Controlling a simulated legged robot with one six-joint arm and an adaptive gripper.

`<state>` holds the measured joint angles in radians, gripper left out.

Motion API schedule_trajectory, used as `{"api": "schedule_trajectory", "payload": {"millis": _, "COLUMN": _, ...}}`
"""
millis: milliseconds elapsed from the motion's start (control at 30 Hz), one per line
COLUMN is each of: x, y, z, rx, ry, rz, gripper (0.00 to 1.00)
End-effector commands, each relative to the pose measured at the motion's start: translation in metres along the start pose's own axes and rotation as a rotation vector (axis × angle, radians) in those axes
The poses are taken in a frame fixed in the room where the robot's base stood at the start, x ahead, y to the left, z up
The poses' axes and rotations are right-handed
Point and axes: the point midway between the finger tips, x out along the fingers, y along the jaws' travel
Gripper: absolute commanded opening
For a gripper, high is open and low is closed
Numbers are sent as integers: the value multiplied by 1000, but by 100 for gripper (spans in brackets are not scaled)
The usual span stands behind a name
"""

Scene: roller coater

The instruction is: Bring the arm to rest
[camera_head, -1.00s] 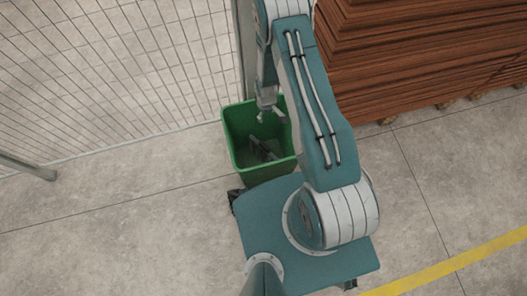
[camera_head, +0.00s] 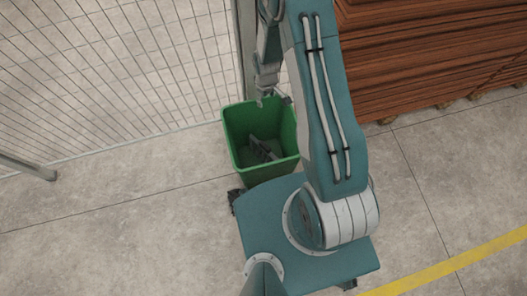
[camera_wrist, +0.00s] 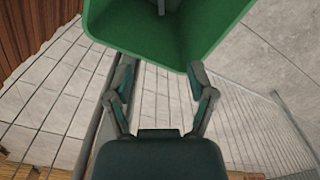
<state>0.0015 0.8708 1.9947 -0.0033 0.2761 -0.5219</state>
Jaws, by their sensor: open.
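My gripper (camera_head: 274,97) hangs over the back rim of a green bin (camera_head: 238,152) in the head view. In the wrist view my gripper (camera_wrist: 160,82) shows its two fingers spread apart with nothing between them. The green bin (camera_wrist: 205,35) fills the top of that view, beyond the fingertips. A dark object (camera_head: 263,149) lies inside the bin, apart from the gripper. My arm reaches up and forward from my body.
A wire mesh fence (camera_head: 110,70) with a post stands behind and left of the bin. A stack of reddish-brown boards (camera_head: 430,55) stands at the upper right. A yellow line (camera_head: 450,264) crosses the clear concrete floor at the lower right.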

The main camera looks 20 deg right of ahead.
Motion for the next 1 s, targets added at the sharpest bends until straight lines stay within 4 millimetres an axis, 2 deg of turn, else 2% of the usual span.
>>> {"api": "schedule_trajectory", "payload": {"millis": 533, "x": -3, "y": 0, "z": 0, "rx": 0, "ry": 0, "rz": 0, "gripper": 71}}
{"api": "schedule_trajectory", "payload": {"millis": 633, "x": -10, "y": 1, "z": -2, "rx": 5, "ry": 6, "rz": 3, "gripper": 71}}
{"api": "schedule_trajectory", "payload": {"millis": 767, "x": -42, "y": 4, "z": -7, "rx": 30, "ry": 31, "rz": 18, "gripper": 71}}
{"api": "schedule_trajectory", "payload": {"millis": 1000, "x": -123, "y": 5, "z": -8, "rx": 98, "ry": 89, "rz": 46, "gripper": 71}}
